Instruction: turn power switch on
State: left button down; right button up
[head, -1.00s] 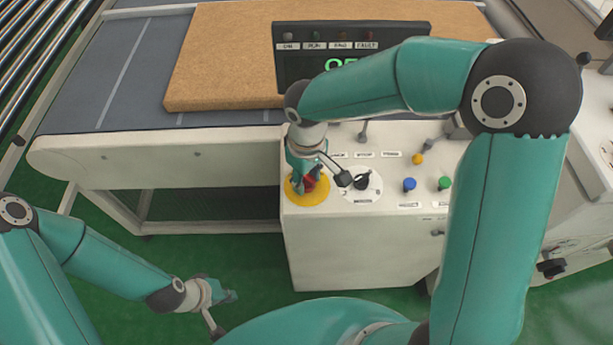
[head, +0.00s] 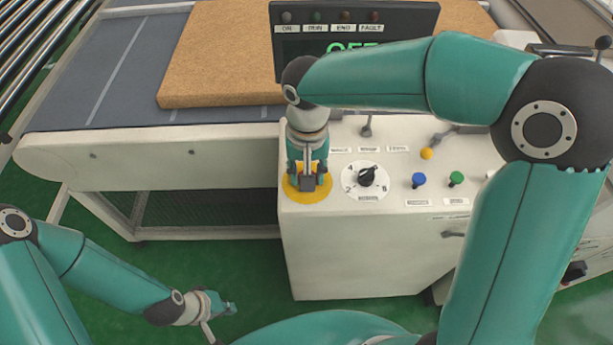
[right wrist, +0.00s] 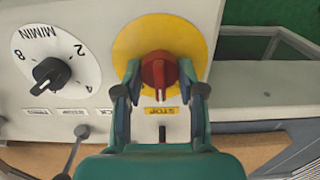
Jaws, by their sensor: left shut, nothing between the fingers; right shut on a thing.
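The red knob (right wrist: 159,73) stands on a round yellow plate (right wrist: 128,47), which is also at the left end of the white console top in the head view (head: 293,193). My right gripper (right wrist: 160,90) is shut on the red knob, one finger on each side. In the head view my right gripper (head: 307,172) points down over the yellow plate and hides the knob. The dark display panel (head: 293,45) shows green letters, partly covered by my right arm; "OF" is readable. My left gripper (head: 230,308) is shut and empty, low over the green floor.
A black dial (head: 367,176) on a white numbered disc sits just right of the yellow plate. A tan mattress (head: 220,60) lies on the conveyor behind.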

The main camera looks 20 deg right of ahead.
jog(key=m+b, duration=0.2)
jog(key=m, duration=0.2)
jog(key=shift+m, duration=0.3)
jog(key=m+b, duration=0.1)
jog(key=m, duration=0.3)
jog(key=shift+r, duration=0.1)
jog(key=shift+m, duration=0.3)
jog(key=o, duration=1.1)
jog(key=shift+o, duration=0.2)
notch_tip(320, 180, up, 12)
